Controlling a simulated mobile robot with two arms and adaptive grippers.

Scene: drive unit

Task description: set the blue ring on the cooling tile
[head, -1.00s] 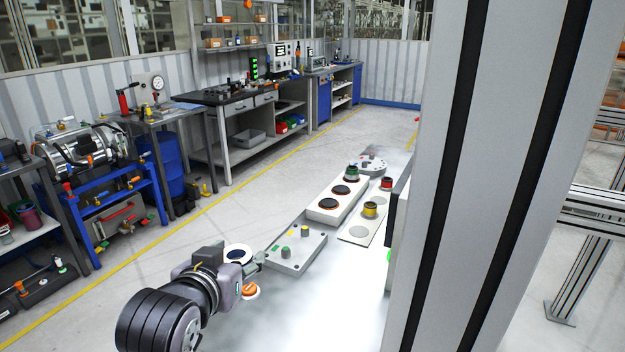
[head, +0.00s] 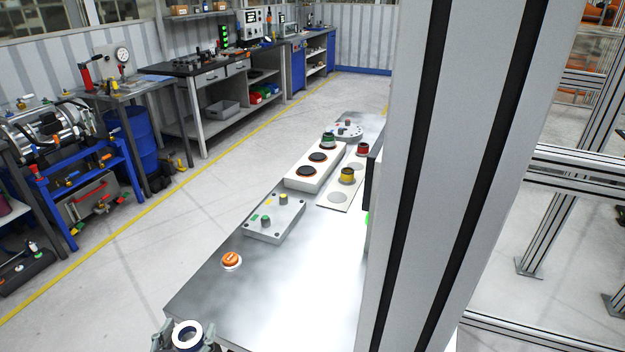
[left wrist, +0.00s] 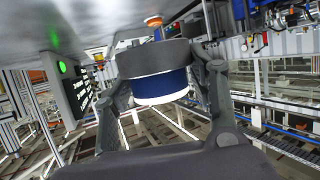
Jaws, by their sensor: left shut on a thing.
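The blue ring (head: 187,333), with a white face, is held in my left gripper (head: 186,338) at the bottom of the head view, by the table's near left corner. In the left wrist view the blue ring (left wrist: 160,87) sits between both fingers, with a dark grey band beside its blue side. A flat pale plate (head: 326,204), which may be the cooling tile, lies mid-table with round grey spots. The nearest spot is bare, a yellow ring (head: 347,175) stands behind it and a red ring (head: 362,149) is farther back. My right gripper is not in view.
An orange button (head: 232,259) stands on the steel table (head: 290,290). Behind it are a grey panel with two knobs (head: 273,220) and a white block (head: 311,181) with dark discs and a green ring (head: 328,139). A wide grey column (head: 450,150) hides the table's right side.

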